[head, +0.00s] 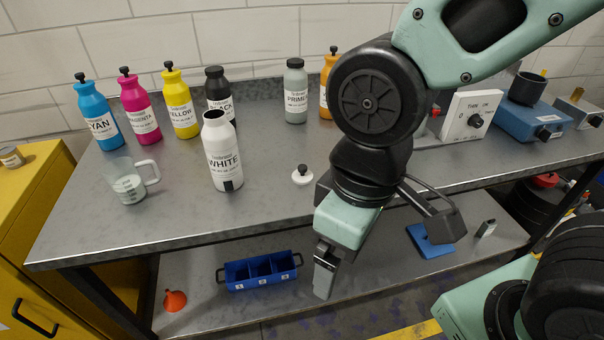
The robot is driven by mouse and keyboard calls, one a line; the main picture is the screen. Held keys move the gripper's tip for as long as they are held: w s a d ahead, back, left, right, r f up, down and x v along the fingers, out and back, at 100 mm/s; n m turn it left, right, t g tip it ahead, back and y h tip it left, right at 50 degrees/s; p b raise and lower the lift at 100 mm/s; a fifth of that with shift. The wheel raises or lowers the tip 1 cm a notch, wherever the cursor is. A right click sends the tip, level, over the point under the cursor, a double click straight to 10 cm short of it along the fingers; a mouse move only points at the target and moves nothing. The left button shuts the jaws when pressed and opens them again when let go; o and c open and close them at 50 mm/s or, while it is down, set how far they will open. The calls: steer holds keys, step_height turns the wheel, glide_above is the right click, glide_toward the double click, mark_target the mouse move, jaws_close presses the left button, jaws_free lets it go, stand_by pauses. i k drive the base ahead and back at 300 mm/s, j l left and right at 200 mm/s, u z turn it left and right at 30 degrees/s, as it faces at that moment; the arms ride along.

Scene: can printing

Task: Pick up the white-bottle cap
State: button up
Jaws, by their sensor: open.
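The white-bottle cap (302,175) lies on the grey workbench, a white disc with a dark knob on top. The white bottle (222,152) stands upright and uncapped to its left, labelled WHITE. My gripper (327,268) hangs to the right and in front of the cap, pointing down past the bench's front edge in the picture. It is open, and I see nothing between its fingers. The far finger is partly hidden by the gripper body.
Capped cyan (99,115), magenta (139,110), yellow (181,105) and primer (296,92) bottles stand behind. A glass beaker (128,184) is at left. A blue tray (262,273) and orange funnel (174,300) are on the lower shelf. Bench around the cap is clear.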

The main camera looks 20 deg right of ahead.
mark_target(302, 176)
steer(key=i+j, duration=0.2)
steer(key=j, duration=0.2)
steer(key=i+j+z, duration=0.15)
steer(key=i+j, duration=0.3)
steer(key=j, duration=0.35)
steer(key=l+z, duration=0.05)
